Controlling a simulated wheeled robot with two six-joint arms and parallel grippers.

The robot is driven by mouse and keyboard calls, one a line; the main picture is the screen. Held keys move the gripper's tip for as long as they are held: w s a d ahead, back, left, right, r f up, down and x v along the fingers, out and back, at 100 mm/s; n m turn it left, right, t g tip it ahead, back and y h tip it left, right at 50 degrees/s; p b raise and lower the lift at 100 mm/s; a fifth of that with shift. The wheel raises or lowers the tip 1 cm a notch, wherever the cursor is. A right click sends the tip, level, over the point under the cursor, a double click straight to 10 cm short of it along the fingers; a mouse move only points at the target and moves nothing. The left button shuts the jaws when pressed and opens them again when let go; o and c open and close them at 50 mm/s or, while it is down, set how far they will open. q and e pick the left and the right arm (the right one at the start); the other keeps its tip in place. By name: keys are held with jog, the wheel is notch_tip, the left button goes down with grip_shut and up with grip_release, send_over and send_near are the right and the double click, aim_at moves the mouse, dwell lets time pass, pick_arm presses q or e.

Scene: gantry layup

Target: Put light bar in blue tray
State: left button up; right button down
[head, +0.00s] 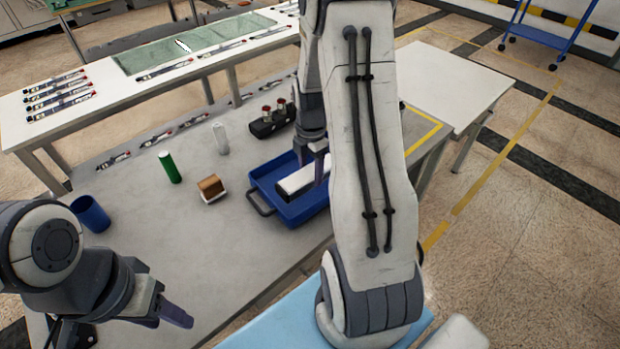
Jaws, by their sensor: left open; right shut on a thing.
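The light bar (298,181) is white with a dark side and shows over the inside of the blue tray (262,199). My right gripper (318,171) is shut on the bar from above, near its right end. I cannot tell whether the bar touches the tray floor. My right arm hides the right part of the tray and perhaps the bar's far end. My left gripper (176,317) is open, low at the left, well away from the tray, and seems empty.
Left of the tray stand a brown-and-white block (211,188), a green cylinder (170,167), a white cylinder (221,138) and a blue cup (91,213). A black holder (271,122) stands behind the tray. The grey table (190,235) is clear in front.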

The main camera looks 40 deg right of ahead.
aim_at(310, 181)
jog(key=shift+f, duration=2.1)
jog(key=shift+f, duration=0.2)
jog(key=shift+c, duration=0.5)
grip_release()
jog(key=shift+r, duration=0.1)
